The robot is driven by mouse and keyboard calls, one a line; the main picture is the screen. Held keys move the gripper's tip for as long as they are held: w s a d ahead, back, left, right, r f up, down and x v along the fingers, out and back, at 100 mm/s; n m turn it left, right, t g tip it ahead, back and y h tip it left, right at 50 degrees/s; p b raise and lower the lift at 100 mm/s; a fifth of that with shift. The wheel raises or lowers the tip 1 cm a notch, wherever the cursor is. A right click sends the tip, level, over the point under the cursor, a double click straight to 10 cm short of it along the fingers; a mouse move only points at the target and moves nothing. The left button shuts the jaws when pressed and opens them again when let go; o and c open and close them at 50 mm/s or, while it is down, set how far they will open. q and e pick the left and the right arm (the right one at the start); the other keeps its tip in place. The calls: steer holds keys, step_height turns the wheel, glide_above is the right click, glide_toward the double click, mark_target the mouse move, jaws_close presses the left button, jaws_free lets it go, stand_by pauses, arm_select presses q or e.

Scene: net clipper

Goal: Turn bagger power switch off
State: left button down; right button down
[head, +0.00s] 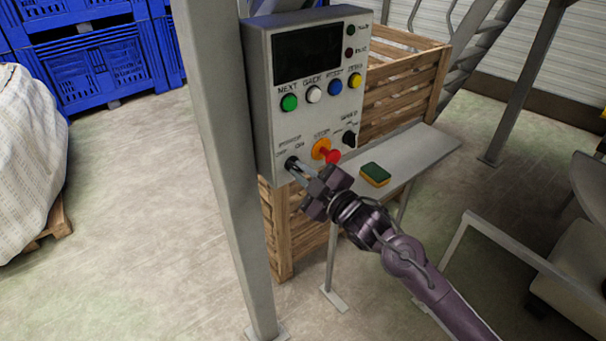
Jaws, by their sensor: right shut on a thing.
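The bagger control box (312,85) is a grey panel mounted beside a metal post, with a dark screen and several coloured buttons. Its power switch (291,163) is a dark knob at the lower left of the panel, with small labels above it. My right gripper (299,170) is at this switch, its fingers shut on it. The fingers partly cover the knob, so I cannot tell which way it points. My left gripper is not in view.
A red emergency stop (333,157) on a yellow base sits just right of the switch. A black speed knob (349,138) is further right. A green and yellow sponge (375,174) lies on a grey shelf (425,150). A metal post (222,150) stands left of the box.

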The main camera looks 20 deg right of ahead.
stand_by(0.5)
steer(key=c, duration=1.5)
jaws_free()
steer(key=shift+s+d+f, duration=0.1)
steer(key=shift+s, duration=0.2)
steer(key=b+v, duration=0.2)
steer(key=v, duration=0.5)
